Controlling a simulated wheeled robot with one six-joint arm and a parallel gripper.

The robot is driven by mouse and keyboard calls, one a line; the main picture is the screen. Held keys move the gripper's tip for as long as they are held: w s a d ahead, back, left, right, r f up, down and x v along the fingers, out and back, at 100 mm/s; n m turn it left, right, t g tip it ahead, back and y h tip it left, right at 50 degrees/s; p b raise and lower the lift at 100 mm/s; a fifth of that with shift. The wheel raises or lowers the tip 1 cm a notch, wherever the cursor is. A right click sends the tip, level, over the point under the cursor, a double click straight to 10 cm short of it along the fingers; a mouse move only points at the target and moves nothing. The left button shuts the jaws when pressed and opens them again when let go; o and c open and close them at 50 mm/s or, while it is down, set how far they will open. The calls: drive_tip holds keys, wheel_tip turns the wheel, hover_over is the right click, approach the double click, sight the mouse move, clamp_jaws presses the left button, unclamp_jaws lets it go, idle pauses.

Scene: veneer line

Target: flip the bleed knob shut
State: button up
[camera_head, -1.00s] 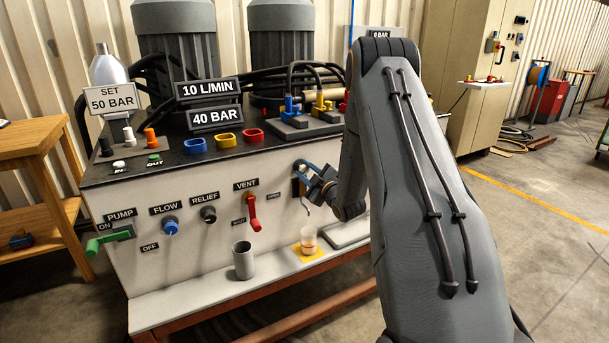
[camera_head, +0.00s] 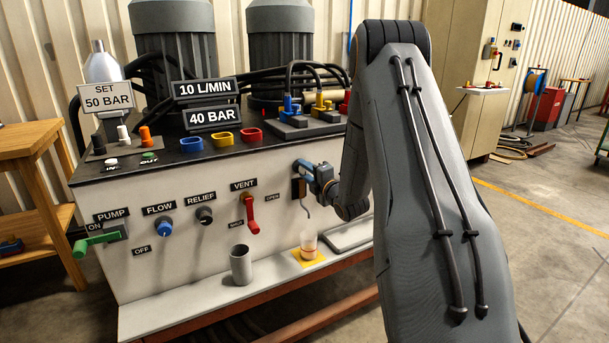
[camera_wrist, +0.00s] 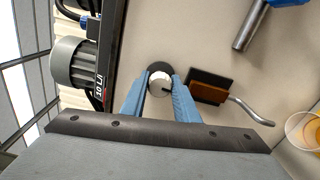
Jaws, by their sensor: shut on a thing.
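The bleed knob (camera_wrist: 159,82) is a round silver knob on a dark round base on the pale panel. My gripper (camera_wrist: 160,84) has its two blue fingers shut on the knob, one on each side. In the head view my gripper (camera_head: 304,166) is against the panel front, right of the red vent lever, and the knob is hidden there. A bent metal spout (camera_wrist: 244,106) comes out of a brown block (camera_wrist: 208,92) beside the knob. No label for the knob's position is readable.
A glass (camera_head: 308,244) with a little amber liquid stands on a yellow pad (camera_head: 320,259) on the ledge, below the spout. A grey cup (camera_head: 241,266) stands to its left. The red vent lever (camera_head: 250,215) hangs left of my gripper. A grey tray (camera_head: 348,236) lies to the right.

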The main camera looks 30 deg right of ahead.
drive_tip(key=shift+n, duration=0.5)
drive_tip(key=o, duration=1.1)
drive_tip(key=shift+c, duration=0.2)
drive_tip(key=s, duration=0.7)
drive_tip(key=shift+s+d+b, duration=0.15)
drive_tip(key=shift+s+b, duration=0.2)
drive_tip(key=shift+s, duration=0.05)
